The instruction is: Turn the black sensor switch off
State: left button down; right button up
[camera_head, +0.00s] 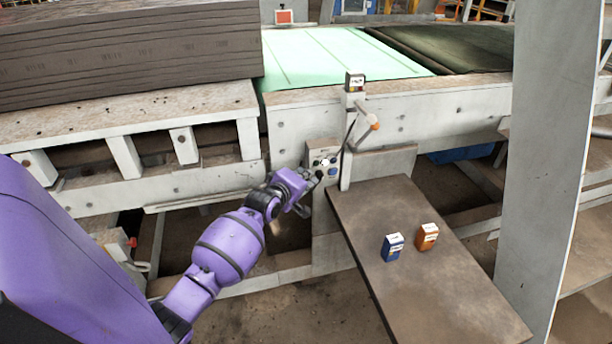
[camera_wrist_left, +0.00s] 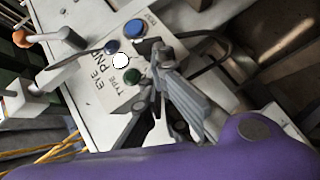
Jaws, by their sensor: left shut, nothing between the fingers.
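A small grey control panel (camera_head: 323,150) is fixed to the machine frame beside a post. In the left wrist view the panel (camera_wrist_left: 95,85) carries a large blue button (camera_wrist_left: 135,29), a small dark knob (camera_wrist_left: 111,46), a white button (camera_wrist_left: 121,61) and a green button (camera_wrist_left: 132,76). I cannot tell surely which part is the black sensor switch; the gripper hides part of the panel. My left gripper (camera_head: 314,179) is shut and empty, with its tips at the panel's lower edge. In the wrist view its fingers (camera_wrist_left: 150,46) reach beside the buttons; contact is unclear. My right gripper is out of view.
A post holds a small black-and-white box (camera_head: 355,82) and an orange-tipped lever (camera_head: 374,122). A brown board (camera_head: 440,285) bears a blue box (camera_head: 392,247) and an orange box (camera_head: 427,237). A grey column (camera_head: 550,170) stands right. Stacked planks (camera_head: 130,50) lie left.

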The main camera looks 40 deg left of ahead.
aim_at(315, 176)
pick_arm(q)
jog(key=shift+f, duration=0.15)
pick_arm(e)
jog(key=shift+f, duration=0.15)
pick_arm(q)
jog(key=f+n+t+b, duration=0.1)
jog(key=n+t+b, duration=0.1)
jog(key=b, duration=0.4)
jog(key=f+n+t+b, duration=0.1)
jog(key=n+t+b, duration=0.1)
jog(key=b, duration=0.5)
jog(key=f+n+t+b, duration=0.1)
jog(key=n+t+b, duration=0.2)
jog(key=b, duration=0.4)
jog(key=shift+w+d+f+y, duration=0.3)
jog(key=shift+w, duration=0.05)
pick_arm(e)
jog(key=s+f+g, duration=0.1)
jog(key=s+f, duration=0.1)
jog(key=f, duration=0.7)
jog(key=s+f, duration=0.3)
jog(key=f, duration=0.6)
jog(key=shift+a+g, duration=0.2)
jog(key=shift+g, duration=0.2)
pick_arm(q)
jog(key=shift+d+f, duration=0.1)
jog(key=shift+d, duration=0.05)
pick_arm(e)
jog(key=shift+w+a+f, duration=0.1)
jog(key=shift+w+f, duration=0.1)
